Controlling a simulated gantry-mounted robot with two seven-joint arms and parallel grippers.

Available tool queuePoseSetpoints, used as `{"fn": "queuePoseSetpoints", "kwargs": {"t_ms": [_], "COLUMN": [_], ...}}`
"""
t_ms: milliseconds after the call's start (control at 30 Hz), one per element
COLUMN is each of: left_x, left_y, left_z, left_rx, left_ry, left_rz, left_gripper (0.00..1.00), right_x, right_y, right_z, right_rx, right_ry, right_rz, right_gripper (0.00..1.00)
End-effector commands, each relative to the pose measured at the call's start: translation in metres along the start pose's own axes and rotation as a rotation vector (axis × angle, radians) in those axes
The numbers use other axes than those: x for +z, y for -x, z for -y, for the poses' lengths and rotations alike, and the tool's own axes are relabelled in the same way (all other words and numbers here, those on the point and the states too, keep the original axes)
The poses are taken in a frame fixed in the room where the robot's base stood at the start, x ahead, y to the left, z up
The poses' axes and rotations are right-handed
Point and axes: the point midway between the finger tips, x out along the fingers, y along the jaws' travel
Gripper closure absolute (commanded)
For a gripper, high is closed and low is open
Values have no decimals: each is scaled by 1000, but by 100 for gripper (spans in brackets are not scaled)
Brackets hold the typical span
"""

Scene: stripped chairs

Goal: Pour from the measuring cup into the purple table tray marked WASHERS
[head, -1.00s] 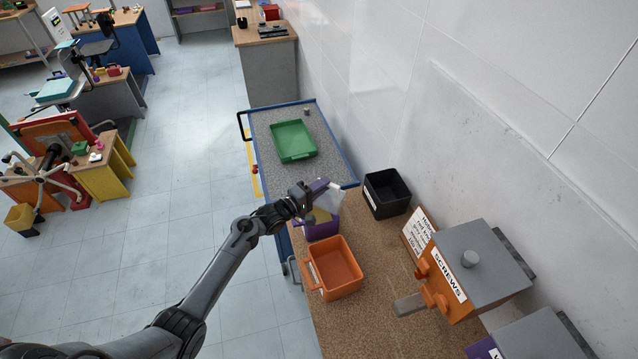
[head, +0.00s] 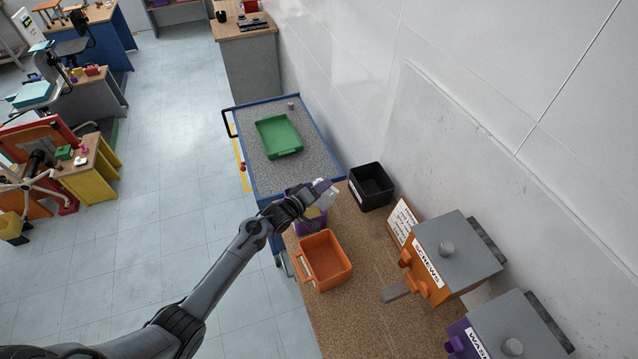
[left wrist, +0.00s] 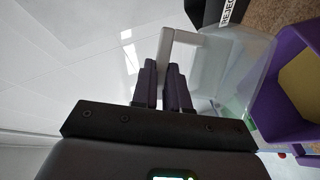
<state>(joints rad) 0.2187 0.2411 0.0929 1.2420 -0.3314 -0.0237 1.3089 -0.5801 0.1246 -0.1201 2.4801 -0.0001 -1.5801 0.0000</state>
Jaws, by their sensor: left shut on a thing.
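My left gripper (head: 312,194) is shut on the pale handle of the clear measuring cup (head: 326,199). In the left wrist view, the fingers (left wrist: 164,88) close on the handle and the see-through cup (left wrist: 240,65) extends to the right. Whether anything is in the cup I cannot tell. The purple tray (head: 311,226) stands at the far end of the brown table, partly hidden under my gripper and the cup. The purple tray also shows at the right of the left wrist view (left wrist: 268,100), with a yellowish area inside. Its marking is not readable. My right gripper is not in view.
An orange tray (head: 325,261) stands just nearer than the purple one. A black bin (head: 371,187) is behind, by the wall. Orange SCREWS (head: 455,258) and purple dispensers (head: 510,335) stand at the right. A blue cart (head: 300,155) with a green tray (head: 279,137) adjoins the table.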

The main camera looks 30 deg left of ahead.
Motion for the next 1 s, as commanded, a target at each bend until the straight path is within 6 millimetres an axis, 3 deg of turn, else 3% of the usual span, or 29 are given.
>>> {"fn": "queuePoseSetpoints", "kwargs": {"t_ms": [300,1000], "left_x": [19,48], "left_y": [-8,-19], "left_z": [-11,7], "left_rx": [-103,-278], "left_ry": [-269,-719], "left_rz": [-2,-6], "left_gripper": [100,100], "right_x": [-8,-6], "right_y": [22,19], "right_z": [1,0], "right_rx": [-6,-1], "right_ry": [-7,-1], "right_rz": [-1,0], "right_gripper": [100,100]}}
